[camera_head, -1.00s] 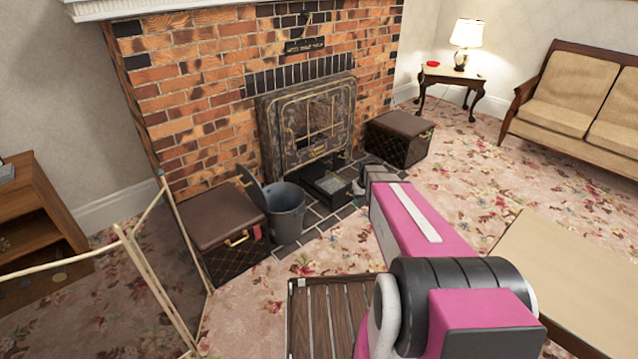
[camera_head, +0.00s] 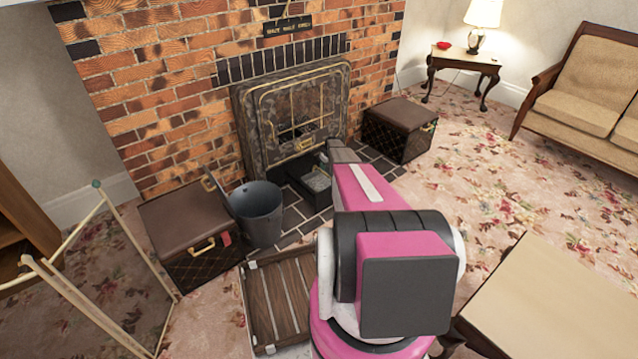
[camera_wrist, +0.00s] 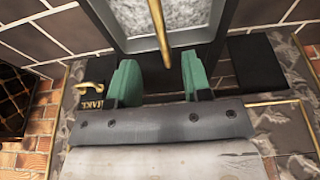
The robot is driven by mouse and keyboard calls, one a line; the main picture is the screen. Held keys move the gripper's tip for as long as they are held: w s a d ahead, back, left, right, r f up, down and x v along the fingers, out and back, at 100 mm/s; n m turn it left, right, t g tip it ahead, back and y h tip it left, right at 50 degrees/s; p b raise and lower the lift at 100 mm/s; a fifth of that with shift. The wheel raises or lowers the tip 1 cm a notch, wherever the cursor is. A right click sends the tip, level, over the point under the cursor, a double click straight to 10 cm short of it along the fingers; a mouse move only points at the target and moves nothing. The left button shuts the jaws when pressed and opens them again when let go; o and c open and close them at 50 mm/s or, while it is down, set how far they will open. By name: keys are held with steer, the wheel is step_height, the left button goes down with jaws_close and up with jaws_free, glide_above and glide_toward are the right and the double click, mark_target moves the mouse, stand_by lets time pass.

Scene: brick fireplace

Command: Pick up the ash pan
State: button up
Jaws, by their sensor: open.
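The ash pan (camera_head: 312,180) is a dark, open-topped tray of grey ash in front of the fireplace. In the wrist view the ash pan (camera_wrist: 118,30) fills the top middle, with a thin brass rod (camera_wrist: 160,28), seemingly its handle, running down over its near rim. My gripper (camera_wrist: 160,75) has two green fingers standing apart. The rod's end appears between or just above them, with no finger seen closed on it. In the head view my arm and wrist hide the fingers and part of the pan.
A grey bucket (camera_head: 258,218) and a brown box (camera_head: 185,215) stand left of the pan. Another box (camera_head: 400,125) stands right of the fireplace (camera_head: 295,115). A wooden slatted crate (camera_head: 272,300), fire screen (camera_head: 115,270) and low table (camera_head: 550,300) are nearer. Carpet at right is clear.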

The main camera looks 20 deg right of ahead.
mark_target(324, 172)
steer(key=x, duration=1)
steer(key=shift+s, duration=0.15)
jaws_close()
